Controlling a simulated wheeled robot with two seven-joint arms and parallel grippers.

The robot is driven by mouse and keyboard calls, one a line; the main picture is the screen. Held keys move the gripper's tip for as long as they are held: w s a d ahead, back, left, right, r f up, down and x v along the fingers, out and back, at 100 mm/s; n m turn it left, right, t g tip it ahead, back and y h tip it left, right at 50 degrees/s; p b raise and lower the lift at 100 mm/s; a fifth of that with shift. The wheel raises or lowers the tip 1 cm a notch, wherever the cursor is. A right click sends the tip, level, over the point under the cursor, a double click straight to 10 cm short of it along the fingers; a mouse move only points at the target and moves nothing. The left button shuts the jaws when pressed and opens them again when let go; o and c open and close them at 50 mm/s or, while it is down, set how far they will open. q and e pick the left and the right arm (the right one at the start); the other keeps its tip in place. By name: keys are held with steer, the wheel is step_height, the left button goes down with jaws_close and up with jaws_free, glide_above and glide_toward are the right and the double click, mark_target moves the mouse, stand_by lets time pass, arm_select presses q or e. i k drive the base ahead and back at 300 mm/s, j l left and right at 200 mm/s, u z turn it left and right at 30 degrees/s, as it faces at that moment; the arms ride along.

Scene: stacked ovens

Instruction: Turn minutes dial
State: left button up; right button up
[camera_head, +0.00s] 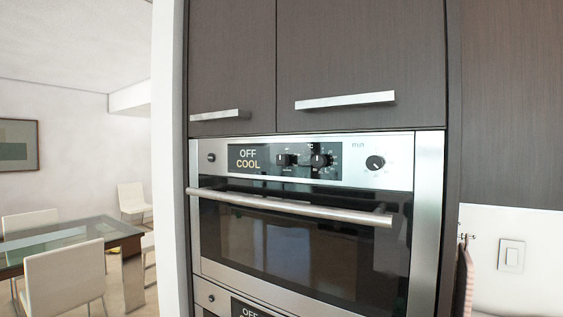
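The upper oven (300,246) is in front of me, set in a tall dark cabinet. Its minutes dial (375,162) is a small round black knob on the right end of the steel control panel, with "min" printed to its upper left. Two other black knobs, the left one (284,160) and the right one (320,160), sit on the dark middle panel. A display (249,157) reads "OFF COOL". Neither of my grippers shows in the head view.
The oven's long bar handle (290,206) sticks out below the controls. Cabinet doors with metal handles (345,99) are above. A second oven (225,301) is partly visible below. A light switch (511,256) is at right, a glass table (60,243) with chairs at left.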

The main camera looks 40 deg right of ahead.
mark_target(374, 163)
steer(key=z, duration=1.25)
